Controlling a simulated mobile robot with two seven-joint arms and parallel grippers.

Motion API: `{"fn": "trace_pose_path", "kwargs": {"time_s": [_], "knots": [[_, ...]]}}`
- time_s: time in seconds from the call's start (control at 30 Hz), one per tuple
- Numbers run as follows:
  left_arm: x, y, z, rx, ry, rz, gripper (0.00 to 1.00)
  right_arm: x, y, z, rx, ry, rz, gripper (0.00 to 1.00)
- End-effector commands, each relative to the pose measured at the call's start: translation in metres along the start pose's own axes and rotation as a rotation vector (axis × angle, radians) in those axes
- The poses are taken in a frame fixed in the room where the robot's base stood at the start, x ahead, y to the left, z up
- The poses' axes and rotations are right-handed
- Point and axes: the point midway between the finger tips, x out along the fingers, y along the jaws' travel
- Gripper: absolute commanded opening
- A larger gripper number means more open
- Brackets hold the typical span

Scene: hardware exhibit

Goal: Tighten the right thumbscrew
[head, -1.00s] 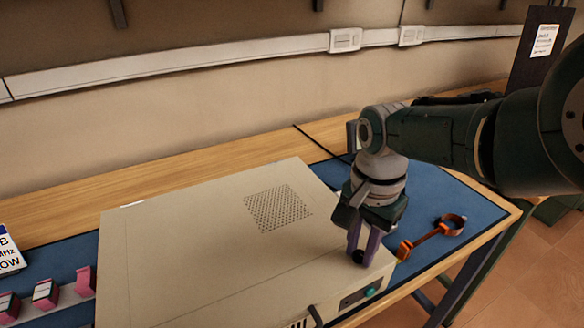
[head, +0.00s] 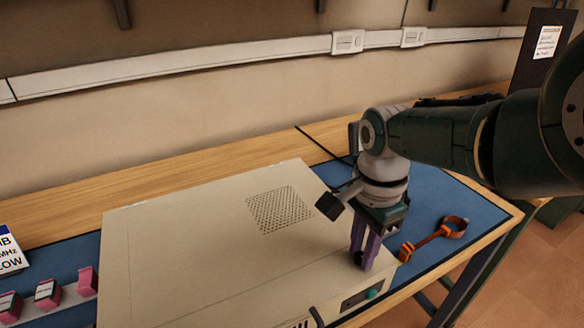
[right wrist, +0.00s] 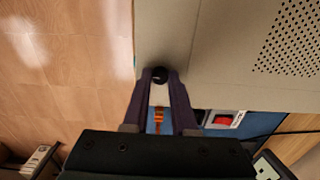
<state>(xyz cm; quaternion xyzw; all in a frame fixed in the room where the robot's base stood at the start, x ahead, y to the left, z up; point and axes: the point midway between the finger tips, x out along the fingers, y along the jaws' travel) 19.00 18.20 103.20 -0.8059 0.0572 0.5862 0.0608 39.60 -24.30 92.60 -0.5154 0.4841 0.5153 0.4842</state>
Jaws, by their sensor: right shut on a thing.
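The right thumbscrew (right wrist: 159,74) is a small black knob at the near right corner of the beige cabinet's top (head: 190,250). My right gripper (head: 362,262) points down over that corner. Its two purple fingers are shut on the knob, one on each side, as the right wrist view (right wrist: 160,78) shows. In the head view the fingers hide most of the thumbscrew (head: 358,258). My left gripper is not in view.
An orange strap-like item (head: 436,237) lies on the blue mat (head: 470,215) right of the cabinet. Several pink blocks (head: 47,290) and a printed sign (head: 8,250) stand at the left. The cabinet top has a perforated vent patch (head: 278,210) and is otherwise clear.

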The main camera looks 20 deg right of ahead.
Motion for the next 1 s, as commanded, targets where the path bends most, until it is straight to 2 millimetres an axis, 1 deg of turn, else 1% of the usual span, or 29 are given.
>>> {"fn": "trace_pose_path", "kwargs": {"time_s": [0.1,0.13,0.3,0.4,0.67,0.77,1.0], "knots": [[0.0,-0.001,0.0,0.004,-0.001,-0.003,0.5,-0.001,0.0,0.0,0.001,-0.001,0.0,0.0],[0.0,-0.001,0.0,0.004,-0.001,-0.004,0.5,-0.001,0.0,0.0,0.001,-0.001,0.0,0.28],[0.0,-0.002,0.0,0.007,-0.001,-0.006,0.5,0.0,0.0,0.0,0.0,-0.001,0.0,0.47],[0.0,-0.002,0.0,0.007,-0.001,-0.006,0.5,0.0,0.0,0.0,0.0,0.0,0.0,0.56],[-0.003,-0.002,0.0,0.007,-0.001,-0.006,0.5,-0.003,0.0,0.0,-0.001,0.0,0.0,0.56],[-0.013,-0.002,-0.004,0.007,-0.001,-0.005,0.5,-0.014,0.0,0.0,-0.001,0.0,0.0,0.56],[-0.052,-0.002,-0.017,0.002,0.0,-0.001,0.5,-0.059,0.0,0.0,-0.001,0.0,-0.001,0.56]]}}
